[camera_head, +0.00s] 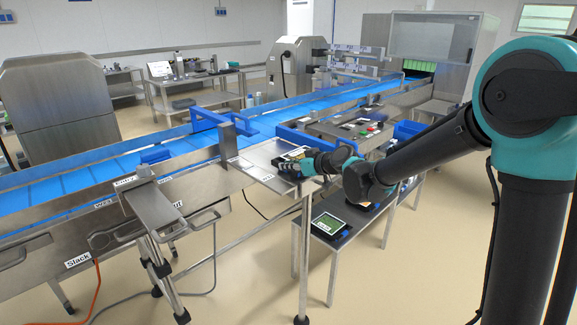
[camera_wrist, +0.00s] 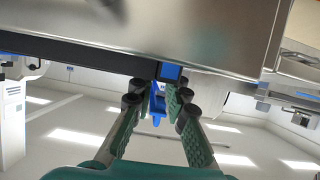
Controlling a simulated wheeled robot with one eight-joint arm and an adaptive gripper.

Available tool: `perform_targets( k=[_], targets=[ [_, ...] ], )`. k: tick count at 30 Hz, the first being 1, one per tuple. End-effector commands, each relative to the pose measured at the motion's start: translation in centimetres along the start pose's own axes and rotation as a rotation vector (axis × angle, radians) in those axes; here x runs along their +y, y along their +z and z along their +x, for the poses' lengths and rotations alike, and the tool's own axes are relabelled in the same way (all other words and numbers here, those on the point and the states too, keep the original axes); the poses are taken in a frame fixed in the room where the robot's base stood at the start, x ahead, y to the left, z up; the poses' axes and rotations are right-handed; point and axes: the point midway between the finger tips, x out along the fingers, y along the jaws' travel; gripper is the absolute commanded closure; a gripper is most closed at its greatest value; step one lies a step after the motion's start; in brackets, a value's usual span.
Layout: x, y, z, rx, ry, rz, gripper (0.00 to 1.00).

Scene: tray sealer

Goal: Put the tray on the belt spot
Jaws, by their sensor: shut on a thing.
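My gripper (camera_head: 306,166) is level with the steel side table beside the blue belt (camera_head: 268,122), at its near side. It is shut on the tray (camera_head: 293,154), a small dark tray with pale and yellowish contents, mostly hidden by my fingers. In the wrist view my gripper (camera_wrist: 172,88) has both fingers around a blue block (camera_wrist: 171,71), which seems to be the tray's tab, beside a dark edge. The tray lies at or just over the steel table; I cannot tell if it touches. I cannot make out a marked spot on the belt.
A steel side table (camera_head: 262,155) joins the belt's near side. Blue guards (camera_head: 300,137) and a grey post (camera_head: 228,140) stand along the belt. Another dark tray (camera_head: 338,226) lies on a lower bench. A steel sealer cabinet (camera_head: 425,45) stands at the back right.

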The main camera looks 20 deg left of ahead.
Motion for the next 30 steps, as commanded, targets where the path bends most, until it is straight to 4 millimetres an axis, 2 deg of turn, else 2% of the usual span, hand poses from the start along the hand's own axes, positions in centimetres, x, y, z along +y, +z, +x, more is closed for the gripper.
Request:
perform_targets(
  k=[9, 10, 15, 25, 30],
  targets=[
    [0.0, 0.2, 0.1, 0.0, 0.0, 0.0, 1.0],
    [0.0, 0.2, 0.1, 0.0, 0.0, 0.0, 0.83],
    [0.0, 0.2, 0.1, 0.0, 0.0, 0.0, 0.65],
    [0.0, -0.1, 0.0, 0.0, 0.0, 0.0, 0.65],
    [0.1, -0.1, -1.8, 0.0, 0.002, 0.0, 0.65]
  ],
)
